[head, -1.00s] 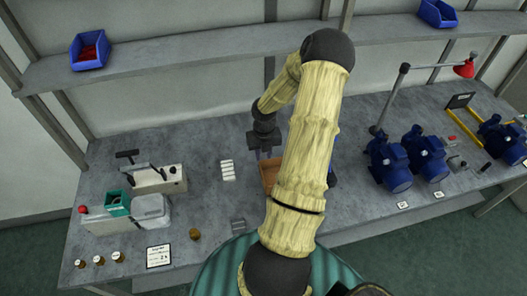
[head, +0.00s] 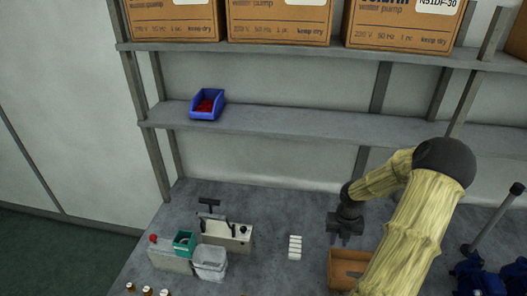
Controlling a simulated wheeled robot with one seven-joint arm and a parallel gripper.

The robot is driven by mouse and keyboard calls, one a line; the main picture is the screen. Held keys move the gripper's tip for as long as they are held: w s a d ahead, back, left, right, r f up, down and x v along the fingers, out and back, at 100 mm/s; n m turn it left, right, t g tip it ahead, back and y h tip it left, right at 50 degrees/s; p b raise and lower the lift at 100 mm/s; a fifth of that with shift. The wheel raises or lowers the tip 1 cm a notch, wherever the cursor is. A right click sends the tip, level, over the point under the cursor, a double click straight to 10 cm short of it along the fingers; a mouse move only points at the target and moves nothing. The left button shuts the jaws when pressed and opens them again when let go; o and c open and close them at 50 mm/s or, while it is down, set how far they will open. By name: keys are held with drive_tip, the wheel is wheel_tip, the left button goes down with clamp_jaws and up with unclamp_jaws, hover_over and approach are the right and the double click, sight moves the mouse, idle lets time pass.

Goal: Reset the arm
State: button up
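My gripper (head: 345,238) is in the head view, at the end of my wood-textured arm on the right. It hangs pointing down above the grey bench, just above and left of a brown open box (head: 340,272). Its fingers are small and dark, and I cannot tell whether they are open or shut. No held object shows at it. My arm hides the right part of the brown box.
White blocks (head: 295,247) lie left of the brown box. A beige device (head: 228,234), a green container (head: 184,242) and a clear tub (head: 209,262) stand further left. A blue bin (head: 207,105) sits on the shelf. Blue pumps (head: 480,277) are at the lower right.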

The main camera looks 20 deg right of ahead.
drive_tip(key=s+a+r+m+b, duration=0.1)
drive_tip(key=a+r+m+b, duration=0.1)
drive_tip(key=a+m, duration=0.8)
drive_tip(key=s+a+r+m+t+b, duration=0.1)
drive_tip(key=s+a+r+m+b, duration=0.1)
drive_tip(key=a+m, duration=0.7)
drive_tip(key=s+a+r+m+t+b, duration=0.1)
drive_tip(key=a+r+m+b, duration=0.2)
drive_tip(key=a+m+b, duration=0.3)
drive_tip(key=a+m, duration=0.4)
drive_tip(key=a, duration=0.1)
drive_tip(key=shift+s+a+r+m, duration=0.15)
drive_tip(key=shift+s+r+m, duration=0.15)
drive_tip(key=shift+s+r, duration=0.1)
